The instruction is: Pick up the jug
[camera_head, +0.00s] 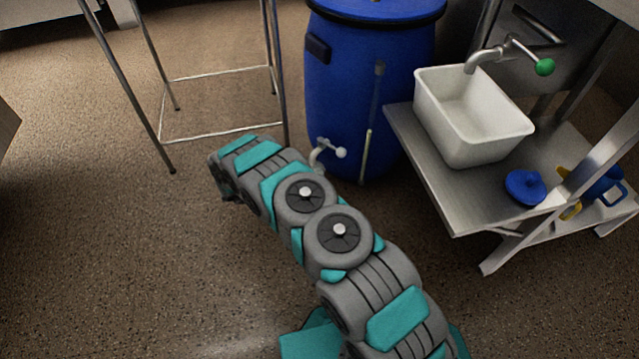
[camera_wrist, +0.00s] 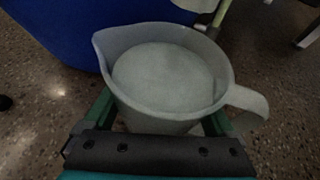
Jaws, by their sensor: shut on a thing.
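In the wrist view the jug (camera_wrist: 165,75) is pale grey-white, with a pouring lip at its upper left and a handle (camera_wrist: 246,99) at its right. I look down into its open top, and its inside looks pale. My gripper (camera_wrist: 160,125) is shut on the jug, with a green finger on either side of its body. The jug's lower part is hidden by the gripper. In the head view my arm reaches to the upper left, and the jug does not show there; the gripper end (camera_head: 228,190) is mostly hidden behind the arm.
A blue barrel (camera_head: 345,85) with a tap (camera_head: 328,152) stands just beyond my arm. A metal frame (camera_head: 215,73) stands at the upper left. At the right, a steel shelf (camera_head: 440,180) holds a white basin (camera_head: 470,115) and a blue lid (camera_head: 525,187). The floor at left is clear.

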